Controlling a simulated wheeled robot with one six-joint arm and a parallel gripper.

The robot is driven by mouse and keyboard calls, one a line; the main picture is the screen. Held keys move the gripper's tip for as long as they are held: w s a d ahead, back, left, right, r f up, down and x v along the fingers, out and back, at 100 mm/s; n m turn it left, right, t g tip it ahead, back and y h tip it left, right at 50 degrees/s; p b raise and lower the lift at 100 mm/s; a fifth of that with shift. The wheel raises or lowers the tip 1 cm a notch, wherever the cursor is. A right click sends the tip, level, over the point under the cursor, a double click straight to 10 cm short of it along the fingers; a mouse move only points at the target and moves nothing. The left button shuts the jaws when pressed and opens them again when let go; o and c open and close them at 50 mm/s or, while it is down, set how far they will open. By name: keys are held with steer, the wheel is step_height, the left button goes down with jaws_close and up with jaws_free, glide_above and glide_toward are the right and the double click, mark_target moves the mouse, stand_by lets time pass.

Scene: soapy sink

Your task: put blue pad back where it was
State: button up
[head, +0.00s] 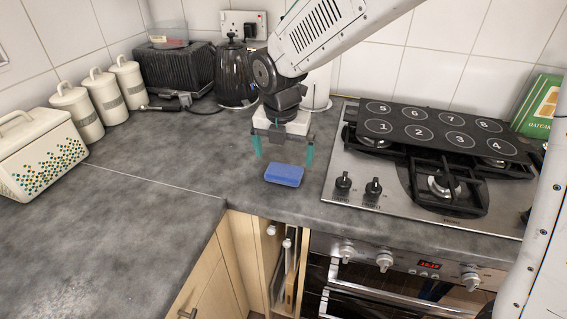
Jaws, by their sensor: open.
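The blue pad (284,175) lies flat on the grey worktop, left of the hob and close to the worktop's front edge. My gripper (283,157) points down with its teal fingers spread apart. It is open and empty, at or just behind the pad in the picture. The exact height of the fingertips above the worktop is hard to tell.
The grey worktop (150,200) is clear to the left. The hob (400,185) with a numbered black board (430,125) stands right. Behind are a black kettle (235,75), a toaster (175,70) and white canisters (103,95). A bread bin (40,150) stands far left.

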mark_target(283, 174)
step_height(283, 174, up, 7)
steer(key=s+d+r+m, duration=0.4)
steer(key=s+d+m, duration=0.3)
steer(key=d+m, duration=0.25)
steer(key=s+d+m, duration=0.6)
steer(key=s+m, duration=0.3)
steer(key=m, duration=0.2)
steer(key=s+d+f+m, duration=0.1)
steer(key=s+d+m, duration=0.6)
steer(key=s+m, duration=0.3)
steer(key=shift+s+d+m, duration=0.3)
steer(key=shift+m, duration=0.45)
